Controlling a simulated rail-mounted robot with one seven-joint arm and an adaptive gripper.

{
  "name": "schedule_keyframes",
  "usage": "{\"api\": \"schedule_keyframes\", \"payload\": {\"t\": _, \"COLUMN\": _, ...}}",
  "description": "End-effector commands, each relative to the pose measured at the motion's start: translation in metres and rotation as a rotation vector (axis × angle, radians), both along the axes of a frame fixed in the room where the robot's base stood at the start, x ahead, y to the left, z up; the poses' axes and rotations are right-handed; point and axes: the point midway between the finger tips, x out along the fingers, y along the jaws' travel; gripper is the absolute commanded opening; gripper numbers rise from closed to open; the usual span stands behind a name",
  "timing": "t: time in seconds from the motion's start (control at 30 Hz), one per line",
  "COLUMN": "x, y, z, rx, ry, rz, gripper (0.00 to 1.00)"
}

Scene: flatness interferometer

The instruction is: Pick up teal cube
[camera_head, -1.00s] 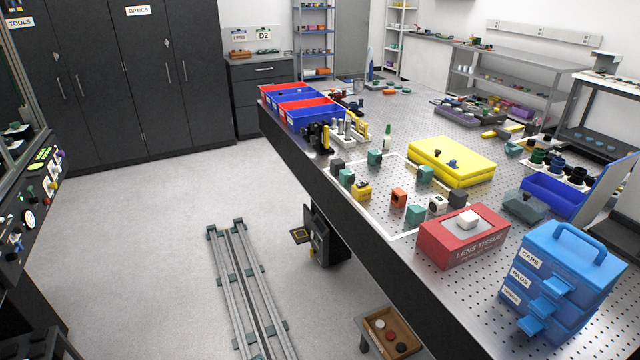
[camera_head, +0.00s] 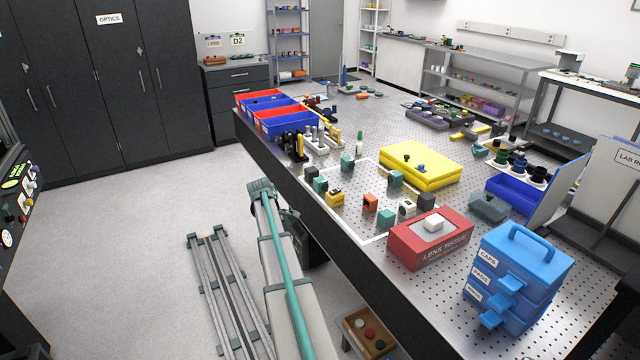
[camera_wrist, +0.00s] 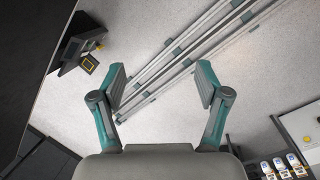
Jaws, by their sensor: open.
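Several teal cubes stand on the perforated table in the head view, in and around a white outlined area. One teal cube (camera_head: 347,163) is at the back, another teal cube (camera_head: 395,179) is beside the yellow case, and another teal cube (camera_head: 386,218) is near the front edge.
Near the cubes are an orange cube (camera_head: 370,203), a yellow cube (camera_head: 335,198), a white cube (camera_head: 406,208) and dark cubes. A yellow case (camera_head: 420,166), a red lens tissue box (camera_head: 425,250) and a blue drawer unit (camera_head: 518,270) stand around them. Floor rails (camera_head: 225,290) lie left of the table.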

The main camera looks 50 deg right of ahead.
Motion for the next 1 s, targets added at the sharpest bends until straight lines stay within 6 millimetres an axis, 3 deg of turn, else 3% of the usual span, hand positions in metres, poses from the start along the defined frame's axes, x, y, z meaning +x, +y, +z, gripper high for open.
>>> {"api": "schedule_keyframes", "payload": {"t": 0.03, "x": 0.01, "y": -0.036, "z": 0.037, "rx": -0.021, "ry": 0.007, "rz": 0.049, "gripper": 0.75}}
{"api": "schedule_keyframes", "payload": {"t": 0.2, "x": 0.008, "y": -0.123, "z": 0.146, "rx": -0.065, "ry": 0.103, "rz": 0.309, "gripper": 0.75}}
{"api": "schedule_keyframes", "payload": {"t": 0.3, "x": 0.003, "y": -0.149, "z": 0.184, "rx": -0.064, "ry": 0.173, "rz": 0.464, "gripper": 0.75}}
{"api": "schedule_keyframes", "payload": {"t": 0.4, "x": -0.002, "y": -0.164, "z": 0.207, "rx": -0.054, "ry": 0.231, "rz": 0.586, "gripper": 0.75}}
{"api": "schedule_keyframes", "payload": {"t": 0.53, "x": -0.005, "y": -0.172, "z": 0.221, "rx": -0.04, "ry": 0.275, "rz": 0.681, "gripper": 0.75}}
{"api": "schedule_keyframes", "payload": {"t": 0.67, "x": -0.007, "y": -0.175, "z": 0.221, "rx": -0.034, "ry": 0.291, "rz": 0.715, "gripper": 0.75}}
{"api": "schedule_keyframes", "payload": {"t": 1.0, "x": -0.014, "y": -0.19, "z": 0.18, "rx": -0.034, "ry": 0.291, "rz": 0.716, "gripper": 0.75}}
